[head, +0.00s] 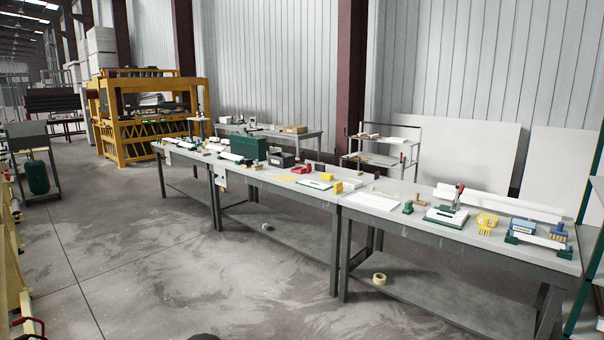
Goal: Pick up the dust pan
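I cannot pick out a dust pan for certain in the head view. The long grey workbench (470,256) carries many small items, too small and far off to name surely. Near its right end are a yellow piece with short teeth (486,223), a blue block (522,226) and a blue-and-yellow brush-like piece (559,231). A red object (301,169) lies farther along the bench. Neither of my grippers is in view.
A yellow roll (379,279) lies on the bench's lower shelf. A yellow machine frame (150,115) stands at the back left. A grey shelf cart (384,150) stands behind the bench. The concrete floor (150,260) left of the bench is open.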

